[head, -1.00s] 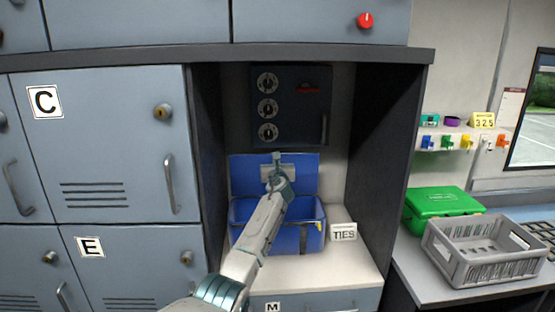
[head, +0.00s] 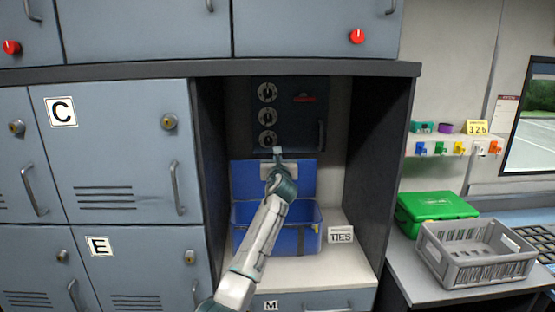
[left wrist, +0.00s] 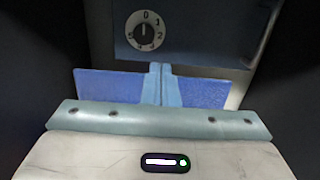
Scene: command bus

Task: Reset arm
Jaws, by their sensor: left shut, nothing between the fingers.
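My left gripper (head: 278,152) is shut and empty. It reaches into the open cubby, in front of the upper edge of the blue box's raised lid (head: 243,180) and just below the lowest dial in the picture. In the left wrist view its fingers (left wrist: 161,72) stand together, with blue lid on both sides and a dial (left wrist: 146,31) beyond. The blue box (head: 305,226) sits open on the cubby shelf, partly hidden by my arm. My right gripper is not in view.
A dark panel (head: 310,105) with three dials is at the cubby's back. A TIES sign (head: 341,235) stands right of the box. Locker doors (head: 120,140) lie left. A green case (head: 436,206) and a grey crate (head: 482,265) sit on the right counter.

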